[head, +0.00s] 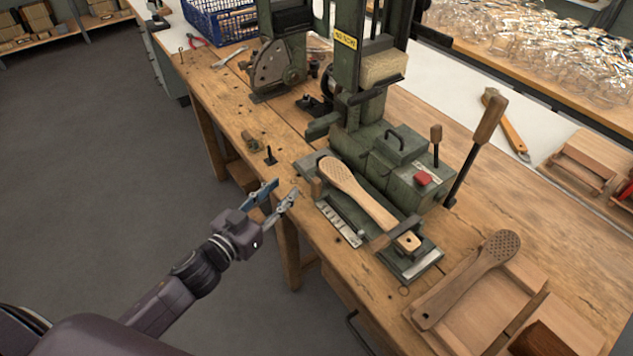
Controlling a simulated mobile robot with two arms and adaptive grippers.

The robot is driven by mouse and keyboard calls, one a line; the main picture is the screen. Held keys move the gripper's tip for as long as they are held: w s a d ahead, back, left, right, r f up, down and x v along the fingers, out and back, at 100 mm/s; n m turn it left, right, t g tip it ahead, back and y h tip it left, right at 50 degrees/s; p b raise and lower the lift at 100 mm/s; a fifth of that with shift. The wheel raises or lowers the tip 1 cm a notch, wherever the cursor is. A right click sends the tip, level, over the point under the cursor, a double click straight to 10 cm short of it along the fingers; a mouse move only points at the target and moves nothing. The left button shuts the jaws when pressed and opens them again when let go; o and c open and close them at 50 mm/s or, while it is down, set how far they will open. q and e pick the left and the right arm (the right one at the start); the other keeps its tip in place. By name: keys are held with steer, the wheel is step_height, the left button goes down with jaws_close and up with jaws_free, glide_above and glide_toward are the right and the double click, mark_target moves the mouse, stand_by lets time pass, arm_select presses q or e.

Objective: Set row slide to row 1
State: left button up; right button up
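A green tufting machine (345,90) stands on the wooden bench. A wooden brush body (350,190) with a drilled oval head lies on its slide bed, handle end toward the lower right. A pale scale strip with dark marks (338,222) runs along the front edge of the bed; which row the slide is at is too small to read. A small round knob (361,234) shows near the strip's right end. My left gripper (285,188) is open and empty, just left of the bed's front edge and apart from it. My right gripper is not in view.
A lever with a wooden handle (487,121) and a red button (422,178) are on the machine's right. A second brush body (480,265) lies on a wooden tray at lower right. A small black peg (270,155) stands on the bench near my gripper. Floor at left is clear.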

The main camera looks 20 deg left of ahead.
mark_target(312, 183)
arm_select(q)
steer(key=w+d+m+h, duration=0.1)
steer(key=d+h, duration=0.1)
steer(key=w+d+m+g+h+b, duration=0.1)
steer(key=w+d+m+h, duration=0.1)
steer(key=d, duration=0.1)
steer(key=w+d+r+m+g+h, duration=0.1)
steer(key=d+h, duration=0.1)
steer(key=shift+w+d+r+h+b, duration=0.1)
steer(key=shift+w+d+h+b, duration=0.1)
steer(key=shift+w+h+b, duration=0.15)
steer(key=shift+w, duration=0.1)
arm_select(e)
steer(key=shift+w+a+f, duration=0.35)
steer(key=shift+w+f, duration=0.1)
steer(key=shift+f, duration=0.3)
arm_select(q)
steer(key=shift+c, duration=0.3)
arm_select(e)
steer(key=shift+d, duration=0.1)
arm_select(q)
jaws_close()
